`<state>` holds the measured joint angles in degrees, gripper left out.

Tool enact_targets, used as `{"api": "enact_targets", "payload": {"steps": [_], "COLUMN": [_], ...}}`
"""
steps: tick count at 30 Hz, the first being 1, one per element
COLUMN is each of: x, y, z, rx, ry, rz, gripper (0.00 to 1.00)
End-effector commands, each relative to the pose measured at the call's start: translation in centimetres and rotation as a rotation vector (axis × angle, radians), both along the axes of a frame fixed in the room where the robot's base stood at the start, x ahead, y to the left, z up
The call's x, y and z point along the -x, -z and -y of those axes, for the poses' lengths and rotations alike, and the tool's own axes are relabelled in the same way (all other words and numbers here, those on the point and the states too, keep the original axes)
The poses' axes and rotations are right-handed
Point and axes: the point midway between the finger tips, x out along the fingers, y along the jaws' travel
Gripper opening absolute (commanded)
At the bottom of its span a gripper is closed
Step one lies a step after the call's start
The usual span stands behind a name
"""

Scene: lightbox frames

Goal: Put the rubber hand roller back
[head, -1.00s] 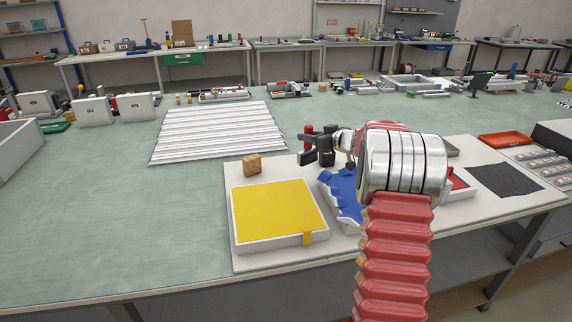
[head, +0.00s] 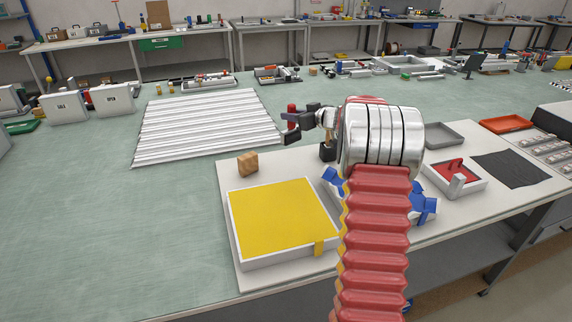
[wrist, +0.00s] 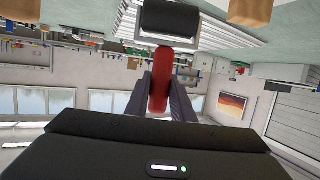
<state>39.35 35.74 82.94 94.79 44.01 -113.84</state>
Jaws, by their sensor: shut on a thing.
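The rubber hand roller has a red handle (head: 292,112) and a black roller head (head: 290,137). My gripper (head: 303,121) is shut on the red handle and holds the roller up above the bench, left of my wrist. In the wrist view the black roller head (wrist: 168,19) hangs in a metal frame beyond the fingertips, and the red handle (wrist: 159,82) stands between the two dark fingers. The roller's resting place cannot be told for sure. A blue holder (head: 420,203) is partly hidden behind my arm.
A yellow pad (head: 281,217) in a white tray lies on a white board, with a wooden block (head: 247,164) behind it. White corrugated sheets (head: 208,125) lie farther back. A red-lined tray (head: 441,176), grey tray (head: 445,134) and black cloth (head: 505,171) are at right. The green bench is clear at left.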

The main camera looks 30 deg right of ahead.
Motion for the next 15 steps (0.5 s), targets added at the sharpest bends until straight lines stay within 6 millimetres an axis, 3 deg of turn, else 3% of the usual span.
{"api": "enact_targets", "payload": {"steps": [8,15], "x": [-0.4,-0.5], "y": [0.3,3.6], "z": [-0.8,-1.0], "rx": [0.0,-0.004], "ry": [-0.011,-0.013], "rz": [0.0,-0.002], "gripper": [0.0,0.0]}}
